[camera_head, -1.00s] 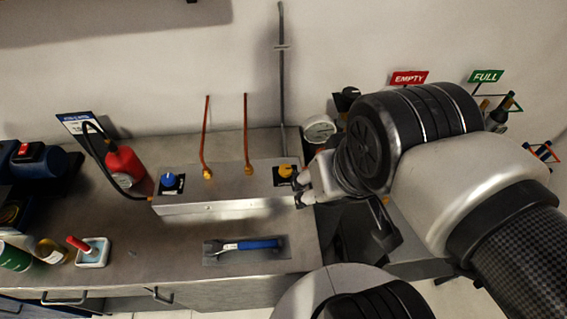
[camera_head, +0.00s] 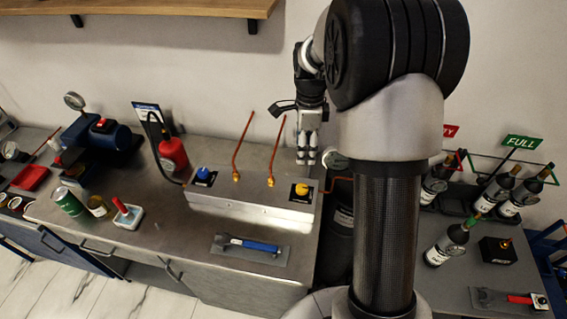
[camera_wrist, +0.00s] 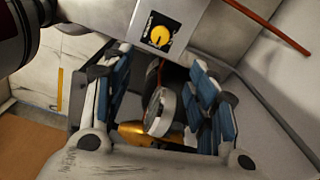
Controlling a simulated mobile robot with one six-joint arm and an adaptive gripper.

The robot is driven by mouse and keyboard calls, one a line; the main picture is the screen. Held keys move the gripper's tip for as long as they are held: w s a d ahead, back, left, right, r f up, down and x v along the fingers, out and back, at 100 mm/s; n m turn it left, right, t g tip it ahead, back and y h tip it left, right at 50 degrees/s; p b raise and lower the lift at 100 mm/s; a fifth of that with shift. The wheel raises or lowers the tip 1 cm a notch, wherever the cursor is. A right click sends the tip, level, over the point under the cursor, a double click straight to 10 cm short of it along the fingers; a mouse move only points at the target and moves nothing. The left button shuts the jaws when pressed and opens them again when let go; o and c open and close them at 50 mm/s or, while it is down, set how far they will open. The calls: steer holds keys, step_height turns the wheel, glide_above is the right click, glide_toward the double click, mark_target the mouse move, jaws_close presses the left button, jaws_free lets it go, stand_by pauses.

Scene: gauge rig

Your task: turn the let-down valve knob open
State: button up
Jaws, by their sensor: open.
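A metal valve box (camera_head: 250,208) on the bench carries a blue knob (camera_head: 203,173) at its left end and a yellow knob (camera_head: 301,189) at its right end. Their labels are too small to read. The yellow knob also shows in the wrist view (camera_wrist: 159,34), on a black plate beyond my fingers. My gripper (camera_head: 306,158) points down behind the right end of the box, apart from the yellow knob. In the wrist view my gripper (camera_wrist: 160,70) is open with nothing held. A round gauge (camera_wrist: 160,112) shows between its fingers, apparently beyond them.
Copper pipes (camera_head: 243,145) rise from the box near the wall. The gauge (camera_head: 335,160) stands close right of my gripper. A blue-handled tool (camera_head: 250,246) lies in front of the box. A red bottle (camera_head: 173,155) stands left. Several bottles (camera_head: 497,190) stand on the right-hand bench.

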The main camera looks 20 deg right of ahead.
mark_target(302, 187)
step_height(302, 187, down, 18)
steer(key=b, duration=0.3)
steer(key=shift+w, duration=0.1)
steer(key=shift+r, duration=0.1)
steer(key=c, duration=1.1)
